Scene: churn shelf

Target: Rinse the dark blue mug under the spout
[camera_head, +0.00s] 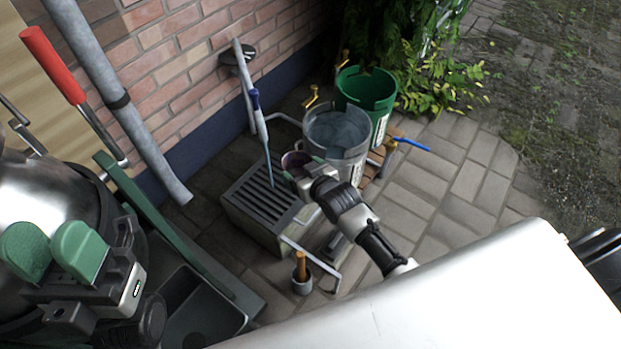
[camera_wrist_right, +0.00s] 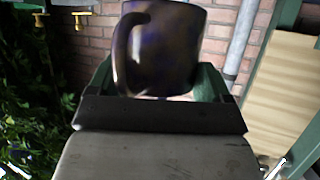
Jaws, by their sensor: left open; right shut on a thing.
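The dark blue mug (camera_head: 293,160), looking dark purple, is held above the right side of the slatted grate (camera_head: 246,197). My right gripper (camera_head: 304,174) is shut on it. In the right wrist view the mug (camera_wrist_right: 168,48) sits between the green finger pads, its handle to the left. The spout (camera_head: 244,68) comes from the brick wall, with a dark blue part lower down. A thin pale blue streak (camera_head: 266,155), looking like water, runs down from it to the grate, just left of the mug in the picture. My left gripper (camera_head: 55,250) is open and empty at the lower left.
A clear bucket of water (camera_head: 337,133) and a green bucket (camera_head: 366,92) stand behind the mug, with brass taps nearby. A small pot with a wooden handle (camera_head: 301,275) stands in front of the grate. Paving at the right is clear.

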